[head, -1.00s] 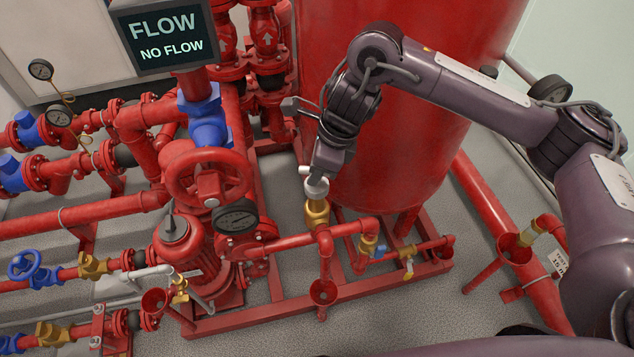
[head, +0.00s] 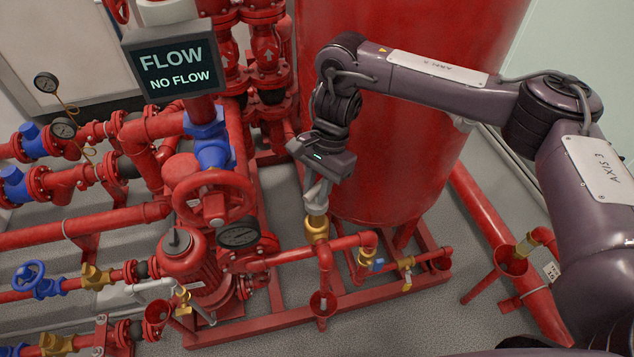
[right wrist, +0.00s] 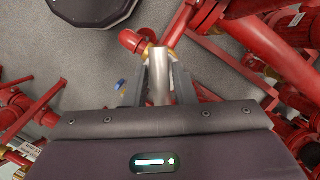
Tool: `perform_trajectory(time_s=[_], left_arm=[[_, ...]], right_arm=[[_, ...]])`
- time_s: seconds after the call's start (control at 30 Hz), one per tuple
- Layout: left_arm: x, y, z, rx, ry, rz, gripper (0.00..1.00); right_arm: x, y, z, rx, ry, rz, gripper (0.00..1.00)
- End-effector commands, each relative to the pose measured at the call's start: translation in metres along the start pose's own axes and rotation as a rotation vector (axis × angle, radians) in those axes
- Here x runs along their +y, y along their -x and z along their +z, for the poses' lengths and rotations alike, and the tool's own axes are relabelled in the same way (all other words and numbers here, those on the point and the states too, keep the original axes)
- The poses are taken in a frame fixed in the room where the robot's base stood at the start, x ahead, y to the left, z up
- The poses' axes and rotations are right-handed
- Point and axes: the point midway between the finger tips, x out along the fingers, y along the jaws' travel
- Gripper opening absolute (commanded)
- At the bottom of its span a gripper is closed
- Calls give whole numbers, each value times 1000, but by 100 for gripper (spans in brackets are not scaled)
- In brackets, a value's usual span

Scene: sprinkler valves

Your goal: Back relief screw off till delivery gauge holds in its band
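The relief valve has a brass body (head: 316,229) on the red pipe. Its pale metal screw (right wrist: 160,78) shows as an upright cylinder in the right wrist view. My right gripper (head: 317,192) comes down on the valve from above. Its two fingers lie against either side of the screw, with no clear gap seen. The delivery gauge is probably the dark round gauge (head: 238,236) beside the red pump; its needle and band are too small to read. My left gripper is not in view.
A display (head: 176,72) reads FLOW, NO FLOW. A red handwheel (head: 213,196) stands left of the valve, and a big red tank (head: 400,120) behind my arm. Red drain funnels (head: 322,303) and small brass valves (head: 406,264) sit close by. Grey floor is free in front.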

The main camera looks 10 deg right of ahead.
Motion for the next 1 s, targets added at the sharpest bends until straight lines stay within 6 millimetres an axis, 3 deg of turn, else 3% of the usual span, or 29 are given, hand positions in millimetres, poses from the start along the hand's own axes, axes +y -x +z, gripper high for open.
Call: perform_trajectory(time_s=[0.03,0.1,0.37,0.6,0.87,1.0], left_arm=[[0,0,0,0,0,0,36],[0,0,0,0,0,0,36],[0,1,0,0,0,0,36],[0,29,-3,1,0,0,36],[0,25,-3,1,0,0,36],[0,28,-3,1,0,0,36]], right_arm=[[0,0,0,0,-1,0,31],[0,0,0,0,-1,-1,40],[0,2,0,0,-2,-3,40],[0,33,10,0,-2,-3,40],[0,30,9,-1,-8,-4,40],[1,30,9,-3,-129,-41,40]])
